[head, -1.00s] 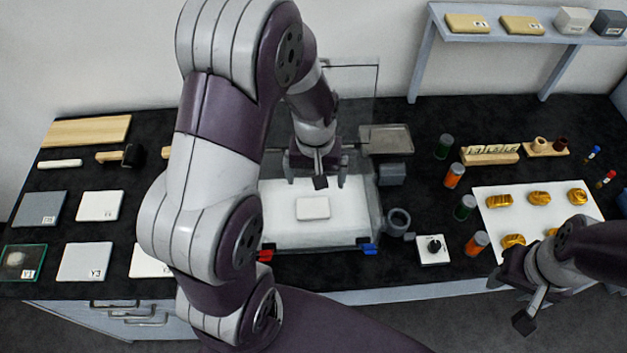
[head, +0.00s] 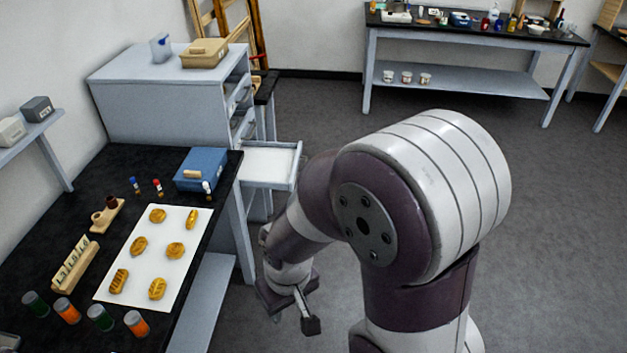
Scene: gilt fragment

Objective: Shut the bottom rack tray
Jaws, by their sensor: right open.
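A grey-white rack cabinet (head: 150,105) stands at the back left, behind the dark bench. Its upper trays (head: 238,95) sit in the side that faces right. The bottom tray (head: 268,160) is pulled out to the right, a shallow white open box over the floor. My right gripper (head: 294,320) is open and empty, pointing down beside the bench, nearer to me than the tray and apart from it. My right arm covers the area just right of the tray. My left gripper is out of view.
A blue box (head: 208,169) sits on the bench corner close to the tray. A white sheet (head: 175,224) holds several gilt pieces. The grey floor (head: 330,110) right of the tray is clear. A far table (head: 470,80) stands at the back.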

